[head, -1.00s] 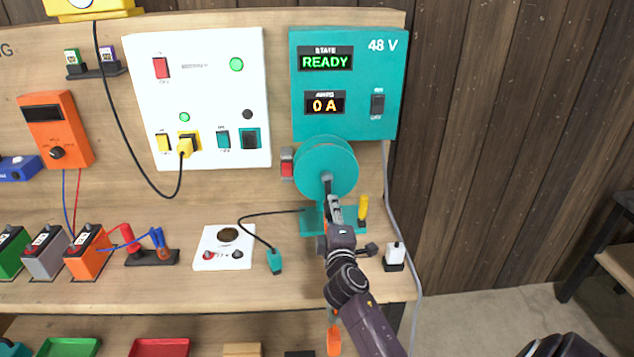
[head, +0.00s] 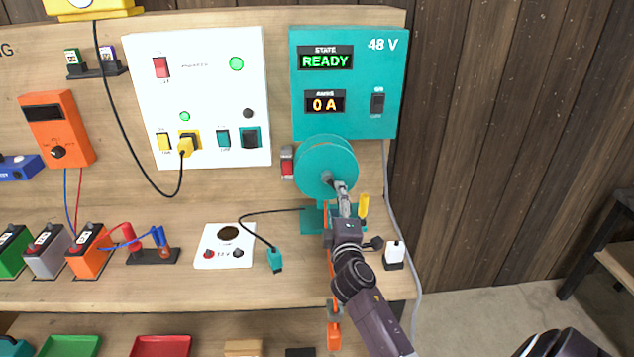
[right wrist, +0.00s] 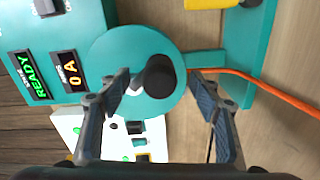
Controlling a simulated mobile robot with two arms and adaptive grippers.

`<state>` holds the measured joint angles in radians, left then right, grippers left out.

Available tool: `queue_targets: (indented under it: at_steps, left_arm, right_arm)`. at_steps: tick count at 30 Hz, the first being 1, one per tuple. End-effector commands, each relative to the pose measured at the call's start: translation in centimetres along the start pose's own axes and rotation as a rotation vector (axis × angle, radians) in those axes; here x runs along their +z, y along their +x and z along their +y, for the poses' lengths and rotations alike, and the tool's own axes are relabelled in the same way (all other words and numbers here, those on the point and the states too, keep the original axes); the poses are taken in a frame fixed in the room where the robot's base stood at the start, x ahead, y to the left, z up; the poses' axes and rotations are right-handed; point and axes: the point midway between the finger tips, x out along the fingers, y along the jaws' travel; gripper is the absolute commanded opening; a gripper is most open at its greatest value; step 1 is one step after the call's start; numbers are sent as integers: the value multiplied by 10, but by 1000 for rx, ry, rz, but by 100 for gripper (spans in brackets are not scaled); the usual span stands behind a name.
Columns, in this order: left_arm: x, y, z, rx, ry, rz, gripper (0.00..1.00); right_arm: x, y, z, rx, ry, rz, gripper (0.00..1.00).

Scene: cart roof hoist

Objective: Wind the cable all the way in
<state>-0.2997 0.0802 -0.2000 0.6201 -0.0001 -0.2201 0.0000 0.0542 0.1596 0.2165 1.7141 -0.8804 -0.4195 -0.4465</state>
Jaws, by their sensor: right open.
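The teal cable reel (head: 318,155) stands on the right part of the bench, below the 48 V box. Its dark knob (right wrist: 158,77) shows in the right wrist view, between the fingers of my right gripper (right wrist: 165,90). The fingers are open and spread to both sides of the knob, with gaps. In the head view my right gripper (head: 342,190) is at the reel's lower front and partly covers it. An orange cable (right wrist: 255,77) leaves the reel's side; its orange end (head: 334,336) hangs below the bench front. My left gripper is not in view.
The teal box (head: 350,120) reads READY and 0 A. A yellow-handled lever (head: 363,206) and a white block (head: 394,255) stand right of my arm. A black lead with a teal plug (head: 275,261) lies left. A red switch (head: 287,168) is beside the reel.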

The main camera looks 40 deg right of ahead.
Motion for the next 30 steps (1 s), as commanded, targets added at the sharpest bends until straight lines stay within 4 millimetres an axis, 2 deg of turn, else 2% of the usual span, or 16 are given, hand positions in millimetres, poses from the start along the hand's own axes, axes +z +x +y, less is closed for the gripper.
queue_targets:
  at_steps: [8,30]
  left_arm:
    - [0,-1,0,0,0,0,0]
    - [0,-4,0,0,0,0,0]
  right_arm:
    - [0,-4,-1,-3,1,0,58]
    - [0,-77,-3,-4,1,0,58]
